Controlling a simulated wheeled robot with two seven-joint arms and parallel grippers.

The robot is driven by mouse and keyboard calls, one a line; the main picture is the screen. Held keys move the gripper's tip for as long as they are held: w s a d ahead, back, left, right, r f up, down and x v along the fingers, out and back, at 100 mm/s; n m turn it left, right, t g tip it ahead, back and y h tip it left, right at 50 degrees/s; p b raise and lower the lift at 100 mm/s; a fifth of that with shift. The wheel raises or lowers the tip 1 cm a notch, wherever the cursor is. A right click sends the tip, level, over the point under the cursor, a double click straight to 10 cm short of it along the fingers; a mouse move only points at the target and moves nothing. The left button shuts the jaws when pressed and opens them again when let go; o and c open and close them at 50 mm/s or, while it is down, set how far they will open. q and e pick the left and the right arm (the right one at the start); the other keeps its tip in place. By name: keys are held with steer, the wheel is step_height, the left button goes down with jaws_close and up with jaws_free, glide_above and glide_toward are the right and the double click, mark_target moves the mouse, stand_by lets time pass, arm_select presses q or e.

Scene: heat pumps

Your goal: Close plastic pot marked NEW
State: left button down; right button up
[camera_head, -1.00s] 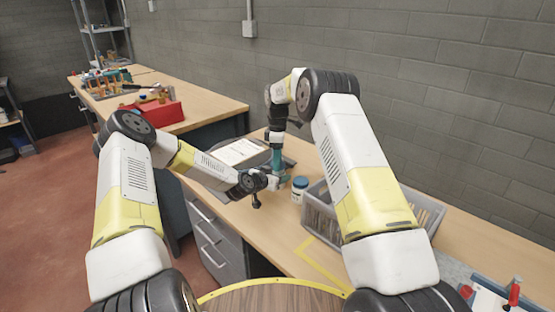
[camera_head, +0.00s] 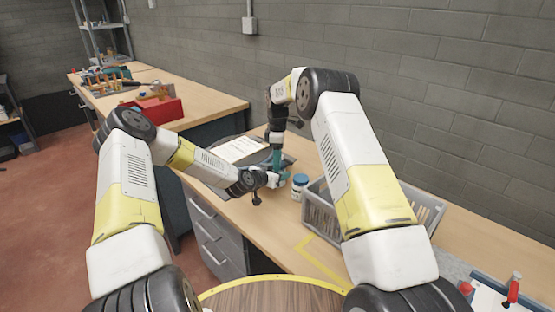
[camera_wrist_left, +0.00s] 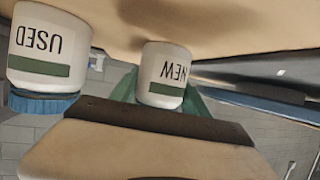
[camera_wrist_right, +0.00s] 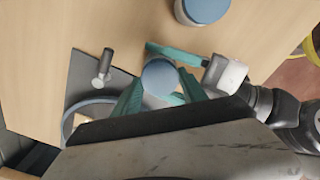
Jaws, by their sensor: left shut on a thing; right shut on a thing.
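The white pot marked NEW (camera_wrist_left: 165,75) stands on the bench, upside down in the left wrist view. My left gripper (camera_head: 281,179) is shut around its body from the side. My right gripper (camera_head: 277,158) comes down from above and is shut on the blue lid (camera_wrist_right: 160,77). The lid is over the NEW pot; I cannot tell how tightly it sits. In the head view the grippers mostly hide this pot. A second white pot, marked USED (camera_wrist_left: 45,45), has a blue lid and stands beside it, also visible in the head view (camera_head: 299,190).
A grey crate (camera_head: 322,222) stands right of the pots. Behind the grippers lies a dark tray or mat with a white sheet (camera_head: 238,149). A small metal object (camera_wrist_right: 103,68) lies near the lid. A red box (camera_head: 160,109) is on the far bench.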

steer(key=m, duration=3.1)
steer(key=shift+m, duration=0.4)
steer(key=m, duration=1.3)
steer(key=shift+f+m, duration=0.1)
steer(key=shift+m, duration=0.3)
steer(key=m, duration=0.6)
steer(key=shift+m, duration=0.3)
